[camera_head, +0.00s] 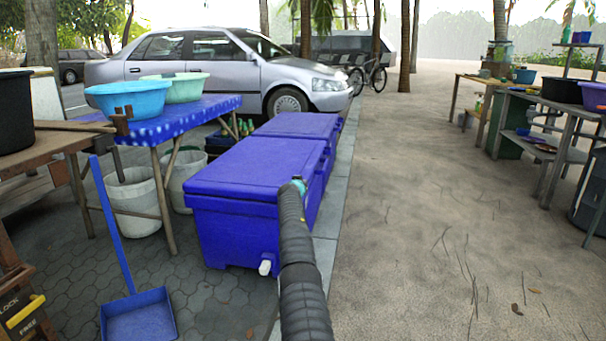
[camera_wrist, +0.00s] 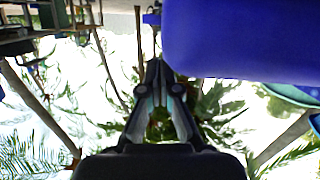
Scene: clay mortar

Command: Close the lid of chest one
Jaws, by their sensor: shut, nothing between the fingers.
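A blue chest (camera_head: 240,215) stands on the paving in the middle of the head view, with its lid (camera_head: 260,165) lying flat on top. A second blue chest (camera_head: 300,126) stands right behind it, also with its lid down. Which one is chest one I cannot tell. My gripper (camera_wrist: 157,68) is shut and empty in the wrist view, which looks upside down. A blue surface (camera_wrist: 240,40) fills the upper right of that view, close beside my fingers. In the head view my arm reaches to the near chest's right front corner and the fingers are hard to make out.
A blue table (camera_head: 200,112) with basins (camera_head: 130,98) stands left of the chests, with white buckets (camera_head: 133,200) below. A blue dustpan (camera_head: 138,315) lies front left. Open sandy ground (camera_head: 430,200) spreads to the right, with workbenches (camera_head: 545,110) beyond. A car (camera_head: 215,70) is parked behind.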

